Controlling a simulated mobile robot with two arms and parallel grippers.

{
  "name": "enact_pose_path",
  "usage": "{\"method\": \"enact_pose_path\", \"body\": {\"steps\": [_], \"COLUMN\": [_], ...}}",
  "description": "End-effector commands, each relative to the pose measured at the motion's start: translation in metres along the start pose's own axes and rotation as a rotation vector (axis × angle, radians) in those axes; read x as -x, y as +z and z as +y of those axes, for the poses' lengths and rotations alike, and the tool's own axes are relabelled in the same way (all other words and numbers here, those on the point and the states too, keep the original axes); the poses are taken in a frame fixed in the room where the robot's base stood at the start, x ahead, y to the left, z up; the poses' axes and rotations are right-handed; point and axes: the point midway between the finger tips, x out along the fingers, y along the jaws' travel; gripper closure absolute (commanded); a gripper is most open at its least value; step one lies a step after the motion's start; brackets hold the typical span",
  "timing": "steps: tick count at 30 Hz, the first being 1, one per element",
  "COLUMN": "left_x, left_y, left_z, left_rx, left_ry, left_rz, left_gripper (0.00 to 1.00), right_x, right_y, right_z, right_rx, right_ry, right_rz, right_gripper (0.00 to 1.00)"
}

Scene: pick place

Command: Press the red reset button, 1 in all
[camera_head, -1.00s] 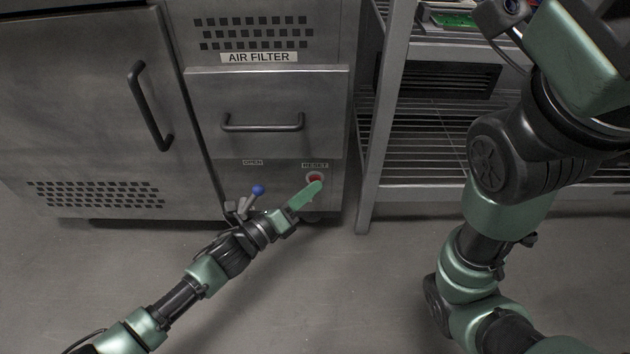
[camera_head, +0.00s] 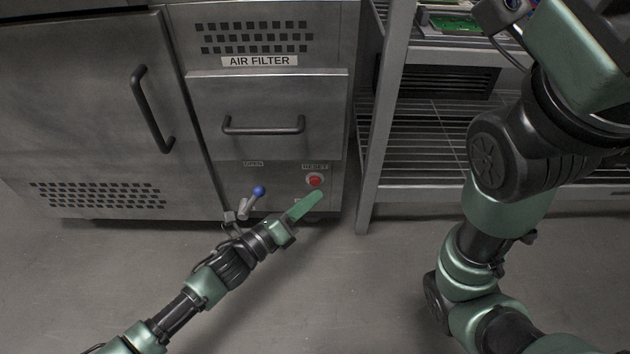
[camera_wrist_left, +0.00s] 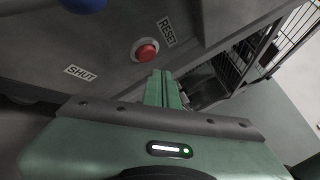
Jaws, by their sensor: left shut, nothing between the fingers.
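The red reset button (camera_head: 314,181) sits in a pale ring below the RESET label, low on the front of the metal cabinet. It also shows in the left wrist view (camera_wrist_left: 146,52), just above and left of my fingertips. My left gripper (camera_head: 319,194) is shut and empty, its green fingers pressed together. Its tips are just below the button in the head view and look apart from it. My right arm shows at the right side of the head view, but its gripper fingers are out of view.
A lever with a blue knob (camera_head: 260,190) stands left of the button, close to my left wrist. The AIR FILTER drawer has a black handle (camera_head: 263,126) above. A wire shelf rack (camera_head: 375,150) stands to the right. The floor in front is clear.

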Motion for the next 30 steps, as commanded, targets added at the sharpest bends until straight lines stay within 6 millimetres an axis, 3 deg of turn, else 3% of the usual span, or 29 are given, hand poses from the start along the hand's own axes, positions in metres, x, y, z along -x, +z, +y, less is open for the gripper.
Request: {"method": "enact_pose_path", "body": {"steps": [12, 30], "left_x": [0.028, 0.03], "left_y": [-0.019, -0.021], "left_z": [-0.021, -0.022], "left_rx": [0.002, 0.0], "left_ry": [0.0, 0.0], "left_rz": [0.0, 0.0], "left_gripper": [1.0, 1.0], "right_x": [-0.016, -0.016], "right_y": [0.006, 0.006], "right_z": [0.003, 0.003], "right_rx": [0.0, 0.0], "right_ry": [0.0, 0.0], "right_rz": [0.0, 0.0], "right_gripper": [0.64, 0.64]}}
